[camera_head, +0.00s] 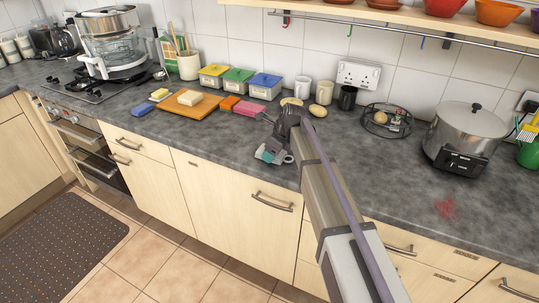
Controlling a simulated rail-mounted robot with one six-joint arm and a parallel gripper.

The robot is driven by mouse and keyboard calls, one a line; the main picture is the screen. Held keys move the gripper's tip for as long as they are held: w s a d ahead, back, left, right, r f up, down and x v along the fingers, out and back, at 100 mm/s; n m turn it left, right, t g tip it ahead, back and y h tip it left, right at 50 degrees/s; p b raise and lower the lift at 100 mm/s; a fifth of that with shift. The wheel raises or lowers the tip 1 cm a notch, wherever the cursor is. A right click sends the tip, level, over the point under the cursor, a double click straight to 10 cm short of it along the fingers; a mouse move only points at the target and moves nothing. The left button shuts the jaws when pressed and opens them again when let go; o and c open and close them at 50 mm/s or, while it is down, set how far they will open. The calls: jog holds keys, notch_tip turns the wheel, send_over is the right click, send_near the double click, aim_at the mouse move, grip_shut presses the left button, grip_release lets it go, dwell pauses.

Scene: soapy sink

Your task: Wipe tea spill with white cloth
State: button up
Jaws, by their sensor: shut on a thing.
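A reddish spill (446,208) lies as a small smeared patch on the grey worktop at the right, in front of the large pot. My gripper (270,154) is low at the worktop's front edge, left of centre and well to the left of the spill. It is shut on a small whitish thing (288,158), which may be the white cloth. Teal shows beside it at the jaws. My gripper and arm hide most of what is held, so its full shape cannot be seen. No other clear white cloth shows.
A lidded pot (468,130) stands behind the spill, and a black wire rack (386,121) stands left of it. An orange board (186,104) with a pale block, coloured tubs (238,82) and mugs line the back left. The worktop around the spill is clear.

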jog(key=shift+w+d, duration=0.65)
jog(key=shift+w, duration=0.7)
jog(key=shift+w+d, duration=0.65)
jog(key=shift+w, duration=0.75)
jog(key=shift+w+d, duration=0.65)
jog(key=shift+w, duration=0.7)
jog(key=shift+f, duration=0.2)
jog(key=shift+s+r, duration=0.15)
jog(key=shift+s+a+r, duration=0.1)
jog(key=shift+s+a, duration=0.5)
jog(key=shift+s, duration=0.6)
jog(key=shift+s+a+f, duration=0.1)
jog(key=shift+s+a, duration=0.45)
jog(key=shift+s, duration=0.6)
jog(key=shift+s+a+r, duration=0.1)
jog(key=shift+s+a, duration=0.5)
jog(key=shift+s, duration=0.6)
jog(key=shift+s+a, duration=0.25)
jog(key=shift+s, duration=0.35)
jog(key=shift+s+a, duration=0.3)
jog(key=shift+s, duration=0.35)
jog(key=shift+s+a, duration=0.25)
jog(key=shift+s, duration=0.35)
jog(key=shift+a+r+p, duration=0.15)
jog(key=shift+r+p, duration=0.15)
jog(key=shift+p, duration=0.2)
notch_tip(320, 180, up, 5)
jog(key=p, duration=0.5)
jog(key=shift+r, duration=0.1)
jog(key=shift+w, duration=0.1)
